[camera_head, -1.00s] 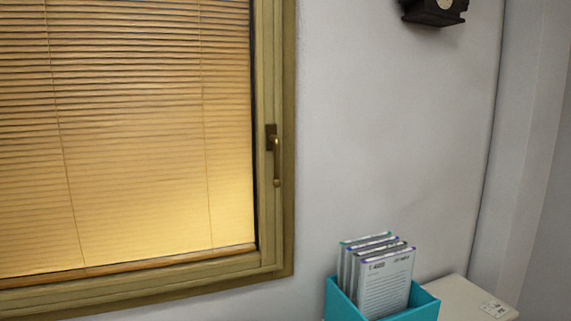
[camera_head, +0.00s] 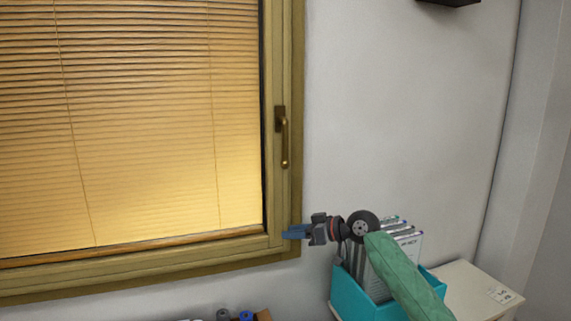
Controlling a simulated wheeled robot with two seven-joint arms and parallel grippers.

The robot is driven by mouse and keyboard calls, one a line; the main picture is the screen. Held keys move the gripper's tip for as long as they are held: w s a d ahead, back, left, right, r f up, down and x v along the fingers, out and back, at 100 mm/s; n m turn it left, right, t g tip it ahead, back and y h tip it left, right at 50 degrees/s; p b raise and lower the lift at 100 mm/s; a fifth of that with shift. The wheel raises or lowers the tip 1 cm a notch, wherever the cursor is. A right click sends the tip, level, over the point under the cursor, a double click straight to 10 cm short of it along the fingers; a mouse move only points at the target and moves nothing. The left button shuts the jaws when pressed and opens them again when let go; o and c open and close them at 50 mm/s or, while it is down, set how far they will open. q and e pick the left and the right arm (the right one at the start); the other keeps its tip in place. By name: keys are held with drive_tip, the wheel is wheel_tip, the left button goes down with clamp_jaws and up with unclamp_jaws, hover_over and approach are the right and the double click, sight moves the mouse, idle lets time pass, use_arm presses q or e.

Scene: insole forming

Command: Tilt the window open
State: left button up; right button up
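The window (camera_head: 284,210) has a wooden frame with lowered, backlit blinds (camera_head: 140,130) and looks closed. Its brass handle (camera_head: 284,140) is on the right side of the frame and points straight down. My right gripper (camera_head: 290,234) has blue fingertips pointing left, over the lower right corner of the window frame, below the handle and apart from it. Its fingers appear close together in this side view, and I cannot tell their gap. My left gripper is not in view.
A teal box (camera_head: 365,301) holding several upright folders (camera_head: 408,243) stands below my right arm, partly hidden by it. A white surface (camera_head: 468,288) is beside it. Small items (camera_head: 246,315) show at the bottom edge. The wall right of the window is clear.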

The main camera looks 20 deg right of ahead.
sight(285, 159)
drive_tip(key=s+d+r+n+y, duration=0.1)
drive_tip(key=d+r+n+y, duration=0.1)
drive_tip(key=r, duration=1)
drive_tip(key=s+d+r+n+y, duration=0.1)
drive_tip(key=s+d+r+y, duration=0.1)
drive_tip(key=r, duration=1.1)
drive_tip(key=p+x, duration=0.3)
drive_tip(key=x, duration=0.4)
drive_tip(key=shift+w+d+f, duration=0.1)
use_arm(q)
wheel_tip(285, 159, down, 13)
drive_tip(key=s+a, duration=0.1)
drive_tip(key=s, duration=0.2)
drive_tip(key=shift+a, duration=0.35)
use_arm(e)
drive_tip(key=shift+w+a, duration=0.2)
drive_tip(key=shift+a, duration=0.1)
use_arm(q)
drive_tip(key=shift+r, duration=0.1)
use_arm(e)
drive_tip(key=shift+f, duration=0.1)
drive_tip(key=shift+c, duration=0.2)
clamp_jaws()
